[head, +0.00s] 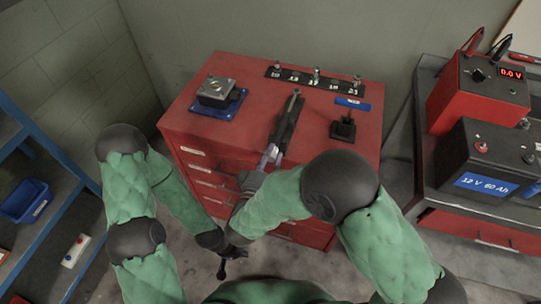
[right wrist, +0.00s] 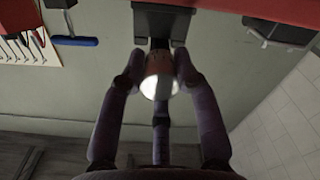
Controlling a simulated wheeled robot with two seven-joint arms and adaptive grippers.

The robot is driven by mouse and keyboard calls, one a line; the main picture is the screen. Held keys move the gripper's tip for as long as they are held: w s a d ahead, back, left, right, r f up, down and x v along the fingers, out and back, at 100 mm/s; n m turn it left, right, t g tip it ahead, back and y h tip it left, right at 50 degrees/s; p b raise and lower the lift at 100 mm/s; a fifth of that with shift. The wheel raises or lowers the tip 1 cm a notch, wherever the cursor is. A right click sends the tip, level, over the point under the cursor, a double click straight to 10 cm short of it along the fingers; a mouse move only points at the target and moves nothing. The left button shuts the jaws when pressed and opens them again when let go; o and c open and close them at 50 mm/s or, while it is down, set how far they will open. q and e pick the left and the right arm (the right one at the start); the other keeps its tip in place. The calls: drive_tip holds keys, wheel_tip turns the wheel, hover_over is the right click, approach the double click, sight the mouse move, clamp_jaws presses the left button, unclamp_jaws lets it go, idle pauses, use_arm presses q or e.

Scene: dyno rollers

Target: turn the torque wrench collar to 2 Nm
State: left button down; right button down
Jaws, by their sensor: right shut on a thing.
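The torque wrench (head: 291,108) lies in a dark cradle on top of the red cabinet, its handle end reaching past the front edge. In the right wrist view its collar (right wrist: 159,80), a coppery cylinder with a bright end, sits between my fingers. My right gripper (right wrist: 160,62) is shut on the collar; it also shows in the head view (head: 265,165), partly hidden by my arm. No scale marking on the collar is legible. My left gripper (head: 228,264) hangs low in front of the cabinet, away from the wrench; its fingers are too small to judge.
The red cabinet (head: 188,112) also bears a metal block on a blue base (head: 217,92), a numbered strip with several sockets (head: 315,79) and a small black stand (head: 343,128). A bench with a power supply (head: 478,90) and battery (head: 488,155) stands right; blue shelving (head: 45,150) stands left.

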drive_tip(key=shift+m, duration=0.3)
drive_tip(key=m, duration=0.3)
drive_tip(key=shift+m+b, duration=0.3)
drive_tip(key=shift+b, duration=0.05)
drive_tip(key=m+b, duration=0.1)
drive_tip(key=m, duration=0.2)
drive_tip(key=shift+m, duration=0.3)
drive_tip(key=m+b, duration=0.2)
drive_tip(key=m, duration=0.2)
drive_tip(key=shift+m, duration=0.3)
drive_tip(key=m+b, duration=0.3)
drive_tip(key=m, duration=0.1)
drive_tip(key=shift+d, duration=0.1)
drive_tip(key=c, duration=0.9)
unclamp_jaws()
